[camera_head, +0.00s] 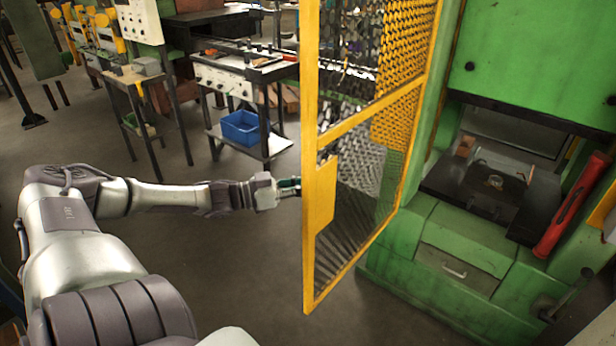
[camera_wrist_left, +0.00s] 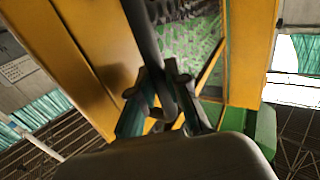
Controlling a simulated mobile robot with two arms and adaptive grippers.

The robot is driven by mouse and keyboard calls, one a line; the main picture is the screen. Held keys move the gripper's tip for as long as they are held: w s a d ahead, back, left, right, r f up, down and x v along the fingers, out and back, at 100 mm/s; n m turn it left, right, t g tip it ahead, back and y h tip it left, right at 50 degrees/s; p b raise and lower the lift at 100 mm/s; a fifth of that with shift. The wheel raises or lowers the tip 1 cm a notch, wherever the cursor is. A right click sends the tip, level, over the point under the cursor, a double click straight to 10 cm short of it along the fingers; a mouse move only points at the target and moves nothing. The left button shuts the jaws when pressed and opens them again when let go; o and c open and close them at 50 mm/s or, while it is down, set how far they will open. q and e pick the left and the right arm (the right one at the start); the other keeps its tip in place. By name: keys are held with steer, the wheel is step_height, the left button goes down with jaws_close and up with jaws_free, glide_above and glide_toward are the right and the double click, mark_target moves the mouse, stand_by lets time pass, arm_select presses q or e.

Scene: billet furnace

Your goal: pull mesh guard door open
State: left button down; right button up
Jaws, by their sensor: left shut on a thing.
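The mesh guard door (camera_head: 308,200) is a yellow frame with wire mesh, standing out from the green machine in the middle of the head view. It is swung open, and the machine's bay is uncovered. My left arm reaches in from the left, and its gripper (camera_head: 290,187) is at the door's outer edge. In the left wrist view the left gripper (camera_wrist_left: 162,112) is shut on a dark bar handle (camera_wrist_left: 146,40) in front of the yellow door frame (camera_wrist_left: 90,60). In the head view the door edge hides the handle. My right gripper is not in view.
The green machine (camera_head: 400,265) stands right, with a dark bed and a red cylinder (camera_head: 572,208). A workbench (camera_head: 225,78) with a blue bin (camera_head: 241,128) stands behind the door, and more benches are at the back left. The floor (camera_head: 230,270) left of the door is clear.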

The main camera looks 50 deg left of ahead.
arm_select(q)
steer(key=c, duration=1.1)
jaws_free()
steer(key=shift+w, duration=0.2)
steer(key=shift+c, duration=0.2)
steer(key=v, duration=1.2)
steer(key=shift+f, duration=0.15)
